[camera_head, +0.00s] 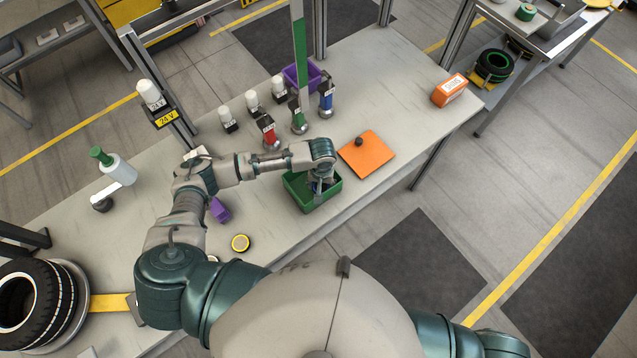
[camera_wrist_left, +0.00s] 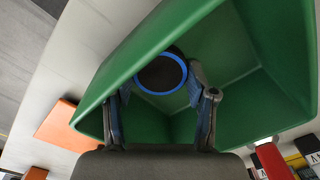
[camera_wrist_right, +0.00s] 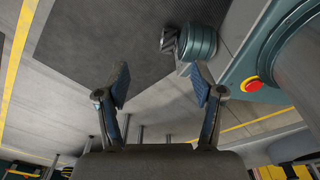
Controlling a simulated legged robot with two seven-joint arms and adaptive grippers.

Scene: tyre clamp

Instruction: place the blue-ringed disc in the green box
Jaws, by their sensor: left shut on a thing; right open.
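The green box (camera_head: 311,203) stands on the table near its front edge; its walls fill much of the left wrist view (camera_wrist_left: 150,45). My left gripper (camera_head: 319,186) points down into the box. In the left wrist view its fingers (camera_wrist_left: 158,85) are shut on the blue-ringed disc (camera_wrist_left: 162,74), a dark disc with a blue rim, inside the box walls. I cannot tell whether the disc touches the box floor. In the head view the arm hides the disc. My right gripper (camera_wrist_right: 160,75) is open and empty over the floor, away from the table.
An orange plate (camera_head: 368,158) with a dark knob lies right of the box. Several bottles and a purple bin (camera_head: 299,77) stand behind. An orange carton (camera_head: 450,90) is at the far right.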

